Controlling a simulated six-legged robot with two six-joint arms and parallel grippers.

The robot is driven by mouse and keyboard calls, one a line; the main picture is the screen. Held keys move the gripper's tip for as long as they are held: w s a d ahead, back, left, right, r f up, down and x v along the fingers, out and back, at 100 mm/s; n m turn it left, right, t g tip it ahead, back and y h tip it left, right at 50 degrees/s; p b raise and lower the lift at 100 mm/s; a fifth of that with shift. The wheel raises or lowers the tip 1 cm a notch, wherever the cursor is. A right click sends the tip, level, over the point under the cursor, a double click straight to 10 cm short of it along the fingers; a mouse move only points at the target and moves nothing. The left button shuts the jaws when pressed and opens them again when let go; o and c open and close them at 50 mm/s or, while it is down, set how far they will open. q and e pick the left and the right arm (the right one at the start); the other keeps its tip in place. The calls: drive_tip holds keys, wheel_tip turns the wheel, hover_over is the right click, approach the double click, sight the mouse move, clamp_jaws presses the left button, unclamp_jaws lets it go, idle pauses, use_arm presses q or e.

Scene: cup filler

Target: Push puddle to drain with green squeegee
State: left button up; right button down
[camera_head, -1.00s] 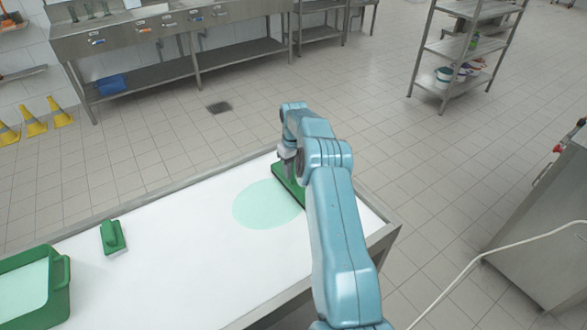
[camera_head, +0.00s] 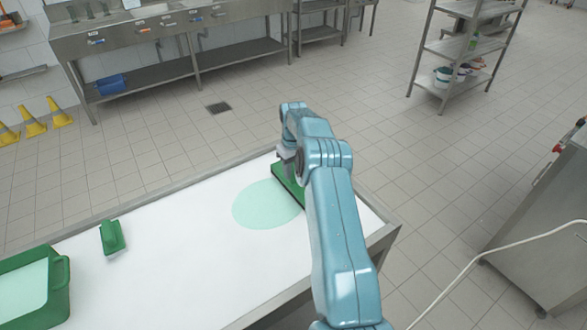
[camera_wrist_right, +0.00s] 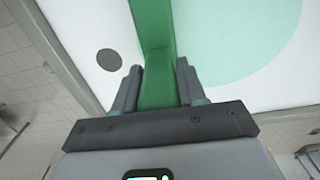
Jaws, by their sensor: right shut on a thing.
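The green squeegee (camera_head: 284,183) rests at the far right part of the white table, along the right side of the pale green puddle (camera_head: 262,206). My right gripper (camera_head: 288,156) is above it. In the right wrist view, the right gripper (camera_wrist_right: 157,86) is shut on the squeegee's green handle (camera_wrist_right: 155,60). The puddle (camera_wrist_right: 235,35) lies right of the handle there. A dark round drain (camera_wrist_right: 109,60) shows on the white surface left of the handle; I cannot make it out in the head view. My left gripper is not in view.
A smaller green brush-like tool (camera_head: 112,238) and a green bin (camera_head: 36,290) are on the left of the table (camera_head: 170,262). The table has a raised metal rim. A dark grate (camera_head: 218,108) is in the tiled floor beyond it. The table's middle is clear.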

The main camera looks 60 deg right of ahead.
idle(0.3)
drive_tip(key=shift+r+p, duration=2.15)
drive_tip(key=shift+r, duration=1.4)
